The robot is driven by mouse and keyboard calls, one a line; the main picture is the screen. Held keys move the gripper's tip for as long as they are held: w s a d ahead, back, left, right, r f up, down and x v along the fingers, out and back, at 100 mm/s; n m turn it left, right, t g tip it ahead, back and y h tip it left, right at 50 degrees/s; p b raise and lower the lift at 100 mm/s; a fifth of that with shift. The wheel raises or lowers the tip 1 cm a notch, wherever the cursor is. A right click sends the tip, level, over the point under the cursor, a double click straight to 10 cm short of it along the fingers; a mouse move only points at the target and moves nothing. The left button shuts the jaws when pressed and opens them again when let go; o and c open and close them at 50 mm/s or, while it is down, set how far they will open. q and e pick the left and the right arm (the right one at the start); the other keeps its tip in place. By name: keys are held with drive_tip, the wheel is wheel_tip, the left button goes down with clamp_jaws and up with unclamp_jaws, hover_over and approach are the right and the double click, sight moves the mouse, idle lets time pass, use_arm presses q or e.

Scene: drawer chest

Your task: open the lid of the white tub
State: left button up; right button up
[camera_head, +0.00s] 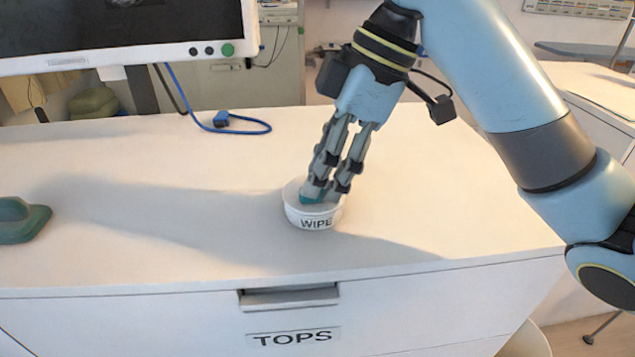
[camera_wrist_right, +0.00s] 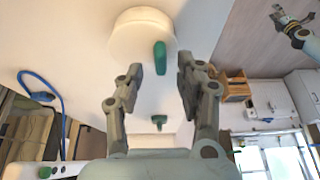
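The white tub (camera_head: 313,218), labelled WIPE, stands upright on the white counter near its front edge. Its round white top also shows in the right wrist view (camera_wrist_right: 138,28), with a green handle (camera_wrist_right: 160,58) on it. My right gripper (camera_head: 328,188) reaches down over the tub, and its fingers partly hide the top and handle. In the right wrist view my right gripper (camera_wrist_right: 160,78) is open, with the handle between its fingers and a gap on each side. Another gripper, seemingly my left (camera_wrist_right: 284,18), shows small at the upper right; its opening is too small to tell.
A monitor (camera_head: 120,25) stands at the back left, with a blue cable (camera_head: 225,125) behind the tub. A teal object (camera_head: 22,220) lies at the left edge. A drawer handle (camera_head: 289,297) and TOPS label are below. The counter around the tub is clear.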

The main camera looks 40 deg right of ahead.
drive_tip(key=shift+x, duration=0.9)
drive_tip(key=shift+c, duration=1.5)
clamp_jaws()
use_arm(q)
drive_tip(key=shift+w+f, duration=0.15)
drive_tip(key=shift+w, duration=0.4)
drive_tip(key=shift+w, duration=0.1)
